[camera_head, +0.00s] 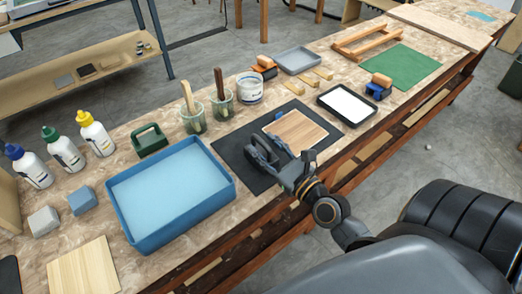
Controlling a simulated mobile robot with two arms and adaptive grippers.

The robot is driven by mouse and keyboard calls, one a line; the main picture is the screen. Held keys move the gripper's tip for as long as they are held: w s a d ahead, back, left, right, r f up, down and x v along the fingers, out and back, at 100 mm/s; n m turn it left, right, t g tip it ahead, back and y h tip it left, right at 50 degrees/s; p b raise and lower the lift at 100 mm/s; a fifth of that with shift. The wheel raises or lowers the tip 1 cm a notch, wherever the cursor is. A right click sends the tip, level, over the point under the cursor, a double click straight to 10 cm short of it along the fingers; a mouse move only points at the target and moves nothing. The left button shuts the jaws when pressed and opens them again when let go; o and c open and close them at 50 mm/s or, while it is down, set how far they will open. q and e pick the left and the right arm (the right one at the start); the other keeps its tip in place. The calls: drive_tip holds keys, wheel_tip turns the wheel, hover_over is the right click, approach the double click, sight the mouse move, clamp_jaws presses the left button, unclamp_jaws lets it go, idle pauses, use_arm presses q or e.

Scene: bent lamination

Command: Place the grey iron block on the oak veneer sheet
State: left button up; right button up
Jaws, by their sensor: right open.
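A light grey block (44,221) stands at the left end of the bench; it fits the grey iron block by colour, though its material cannot be told. A brown wood-grained sheet (304,128) lies on the dark mat and looks like the oak veneer. A paler wooden sheet (84,268) lies at the front left. My right gripper (284,152) is open over the mat, at the near left edge of the brown sheet. The grey block is far to the gripper's left. My left gripper is not in view.
A blue block (82,200) stands beside the grey one. A large blue tray (226,187) lies between them and the mat (235,147). A green handled block (150,140), bottles (64,149), brush jars (222,104) and a black-framed white tray (346,105) stand around.

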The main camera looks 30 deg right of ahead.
sight(256, 137)
drive_tip(key=w, duration=0.3)
drive_tip(key=w+p, duration=0.1)
drive_tip(key=w, duration=0.1)
drive_tip(key=shift+w+a, duration=0.2)
drive_tip(key=shift+w, duration=0.2)
clamp_jaws()
drive_tip(key=shift+r, duration=0.15)
